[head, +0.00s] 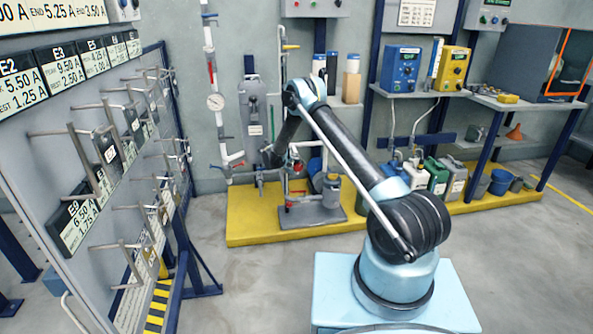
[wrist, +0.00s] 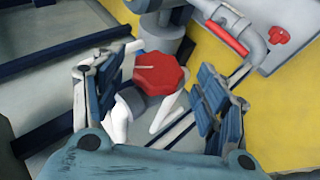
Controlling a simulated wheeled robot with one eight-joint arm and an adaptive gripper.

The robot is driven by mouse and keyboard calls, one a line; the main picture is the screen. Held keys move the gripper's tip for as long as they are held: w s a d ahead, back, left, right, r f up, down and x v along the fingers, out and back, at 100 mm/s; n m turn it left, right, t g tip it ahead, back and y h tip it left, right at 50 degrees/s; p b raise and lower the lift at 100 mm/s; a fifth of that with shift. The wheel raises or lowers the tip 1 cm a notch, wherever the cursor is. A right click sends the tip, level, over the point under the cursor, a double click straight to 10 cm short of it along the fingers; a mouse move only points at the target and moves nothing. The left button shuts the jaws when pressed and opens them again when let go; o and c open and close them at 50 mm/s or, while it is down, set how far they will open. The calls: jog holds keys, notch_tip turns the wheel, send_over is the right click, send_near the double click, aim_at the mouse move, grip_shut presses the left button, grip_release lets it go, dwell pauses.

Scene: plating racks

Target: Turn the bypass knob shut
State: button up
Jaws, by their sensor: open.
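In the wrist view a red lobed knob (wrist: 160,73) sits on white pipework, with a short pale line on its face toward the left. I take it as the bypass knob, though no label shows. My gripper (wrist: 149,80) is open, with one blue-padded finger to the left of the knob and one to the right. Gaps show on both sides, and neither finger appears to touch it. In the head view my arm reaches down to the pipework at the back wall, and the gripper and knob cannot be made out clearly there.
In the wrist view a red-handled lever (wrist: 227,38) and a smaller red knob (wrist: 279,36) are at upper right. In the head view a yellow platform (head: 245,224) carries pump equipment and jugs. A plating rack (head: 75,255) stands left; the grey floor between is clear.

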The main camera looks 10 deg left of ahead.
jog(key=v, duration=1)
jog(key=shift+s+a+r, duration=0.15)
jog(key=shift+s+a, duration=0.05)
jog(key=shift+d, duration=0.1)
jog(key=d+f+g+y, duration=0.1)
jog(key=d+f+y, duration=0.2)
jog(key=d+y, duration=0.35)
jog(key=s+d+r+m+t+y, duration=0.2)
jog(key=s+d+r+m+y, duration=0.1)
jog(key=s+d+r+y, duration=0.25)
jog(key=shift+h, duration=0.3)
jog(key=x, duration=0.6)
jog(key=w+d+x, duration=0.1)
jog(key=x, duration=0.4)
jog(key=w+r+x, duration=0.1)
jog(key=x, duration=0.5)
jog(key=shift+w+d+f, duration=0.1)
jog(key=shift+d+f, duration=0.05)
jog(key=shift+f, duration=0.1)
jog(key=c, duration=1.1)
